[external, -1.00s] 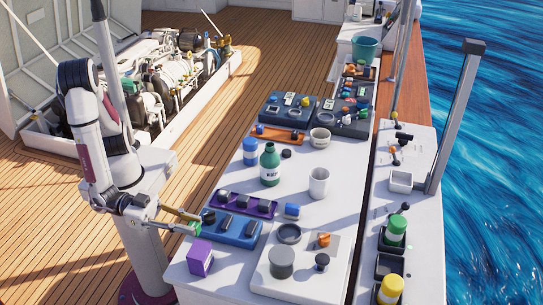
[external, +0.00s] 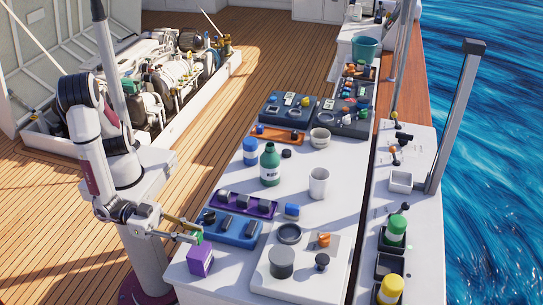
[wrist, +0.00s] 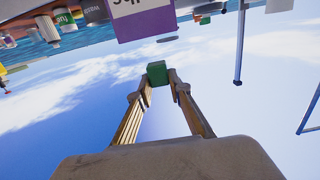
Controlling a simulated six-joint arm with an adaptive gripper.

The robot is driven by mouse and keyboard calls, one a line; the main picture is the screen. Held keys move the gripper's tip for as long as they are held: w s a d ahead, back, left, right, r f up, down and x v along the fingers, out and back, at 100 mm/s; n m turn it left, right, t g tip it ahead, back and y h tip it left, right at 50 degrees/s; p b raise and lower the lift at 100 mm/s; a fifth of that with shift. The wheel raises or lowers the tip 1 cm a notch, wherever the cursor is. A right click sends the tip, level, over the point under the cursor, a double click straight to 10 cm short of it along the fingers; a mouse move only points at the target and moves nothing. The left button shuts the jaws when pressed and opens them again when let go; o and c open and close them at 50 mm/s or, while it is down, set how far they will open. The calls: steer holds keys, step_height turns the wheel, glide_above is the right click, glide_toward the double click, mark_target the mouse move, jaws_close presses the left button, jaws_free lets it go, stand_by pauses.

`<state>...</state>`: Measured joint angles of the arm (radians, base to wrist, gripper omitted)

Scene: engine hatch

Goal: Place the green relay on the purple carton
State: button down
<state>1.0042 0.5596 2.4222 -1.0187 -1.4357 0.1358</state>
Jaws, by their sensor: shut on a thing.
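The green relay (external: 198,237) is held between the fingertips of my gripper (external: 192,234). It also shows in the wrist view as a green block (wrist: 156,74) pinched between the two fingers. The purple carton (external: 200,262) stands upright on the near left corner of the white table. In the external view the relay appears at the carton's upper back edge; I cannot tell whether they touch. In the wrist view the carton (wrist: 140,22) is upside down at the top, with a gap between it and the relay.
A blue tray (external: 232,233) with dark parts lies right beside the carton. A purple tray (external: 245,205) is behind it. A white board (external: 297,270) with a grey cylinder (external: 281,262) is to the right. The table's left edge is close to the carton.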

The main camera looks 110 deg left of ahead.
mark_target(193, 248)
steer(key=shift+f, duration=1.65)
steer(key=shift+f, duration=0.1)
steer(key=c, duration=1.8)
jaws_free()
steer(key=shift+c, duration=0.2)
steer(key=shift+s, duration=0.1)
steer(key=s, duration=1.1)
steer(key=shift+s+r, duration=0.4)
steer(key=shift+w, duration=0.15)
